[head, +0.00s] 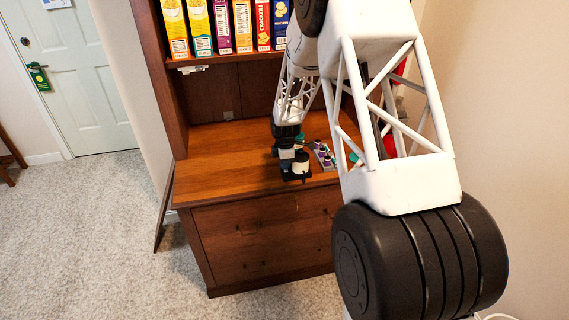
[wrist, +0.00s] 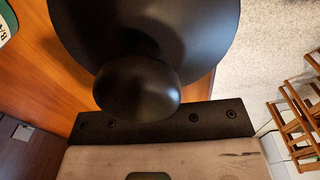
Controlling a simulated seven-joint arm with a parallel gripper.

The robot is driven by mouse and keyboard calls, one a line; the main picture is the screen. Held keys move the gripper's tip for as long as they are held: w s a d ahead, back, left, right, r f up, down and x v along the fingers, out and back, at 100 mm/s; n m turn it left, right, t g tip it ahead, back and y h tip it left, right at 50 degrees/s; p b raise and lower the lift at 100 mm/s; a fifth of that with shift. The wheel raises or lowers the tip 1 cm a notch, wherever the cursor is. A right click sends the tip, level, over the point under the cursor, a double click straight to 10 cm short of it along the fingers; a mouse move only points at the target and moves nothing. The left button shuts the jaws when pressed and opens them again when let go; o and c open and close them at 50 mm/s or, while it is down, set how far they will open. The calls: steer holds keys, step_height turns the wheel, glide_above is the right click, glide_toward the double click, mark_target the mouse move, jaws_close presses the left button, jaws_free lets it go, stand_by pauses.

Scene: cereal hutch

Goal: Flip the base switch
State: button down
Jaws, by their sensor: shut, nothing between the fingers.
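My gripper (head: 290,158) is over the front of the wooden hutch counter in the head view, small and dark, with its fingertips hard to make out. It is shut and holds nothing. A smooth black rounded object (wrist: 150,30) with a ball-like black knob (wrist: 137,95) fills the upper middle of the wrist view, very close to the camera. A black bar with screws (wrist: 160,118) lies below it, above a pale worn plate. I cannot pick out the base switch in either view, nor tell whether my gripper touches anything.
The wooden counter (head: 225,145) is bare at the left. Small purple and teal items (head: 324,154) stand close to the right of my gripper. Cereal boxes (head: 220,25) line the shelf above. A slatted wooden chair (wrist: 295,125) shows in the wrist view.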

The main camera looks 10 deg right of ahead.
mark_target(286, 171)
step_height(286, 171, up, 14)
steer(key=shift+w, duration=0.45)
steer(key=shift+s, duration=0.1)
stand_by(0.4)
steer(key=s+t, duration=0.1)
steer(key=s, duration=0.2)
steer(key=shift+s+t, duration=0.1)
steer(key=shift+t, duration=0.3)
stand_by(0.6)
steer(key=f, duration=0.4)
steer(key=w+f, duration=0.1)
steer(key=f, duration=0.4)
steer(key=w+f, duration=0.1)
steer(key=f, duration=0.3)
steer(key=shift+w+f, duration=0.1)
steer(key=shift+f, duration=0.25)
